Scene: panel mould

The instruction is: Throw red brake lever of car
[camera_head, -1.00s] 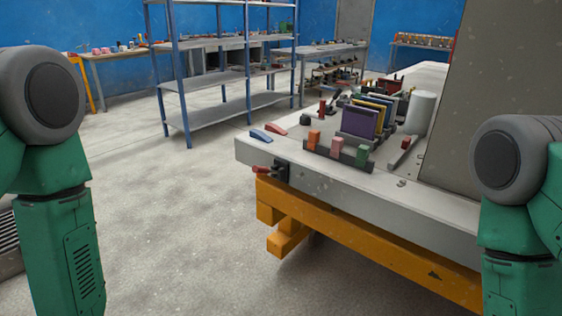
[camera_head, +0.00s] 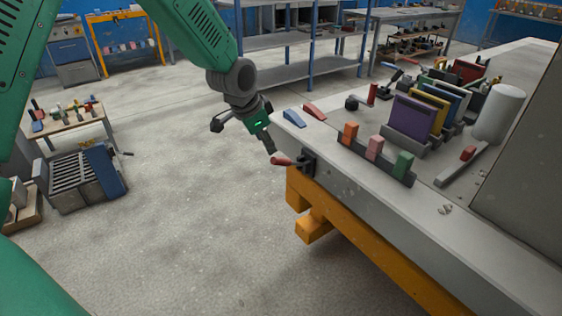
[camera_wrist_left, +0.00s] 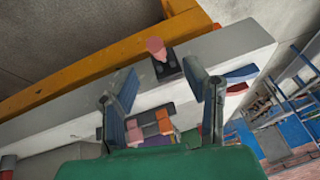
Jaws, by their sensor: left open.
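A lever with a red handle (camera_head: 282,161) sticks out sideways from a dark bracket (camera_head: 308,164) on the near left corner of the panel's edge. In the left wrist view, the red handle (camera_wrist_left: 156,47) appears end-on beyond the fingertips. My left gripper (camera_head: 243,138) is open and empty beside the corner. One finger is close to the red handle; whether they touch I cannot tell. Another red-tipped lever (camera_head: 468,153) lies along a grey bar on the panel top. My right gripper is not in view.
Blue (camera_head: 293,118) and red (camera_head: 315,111) pedals sit near the panel's corner. Orange, pink and green switches (camera_head: 374,150) line the front edge, with upright coloured plates behind. An orange frame (camera_head: 370,245) supports the panel.

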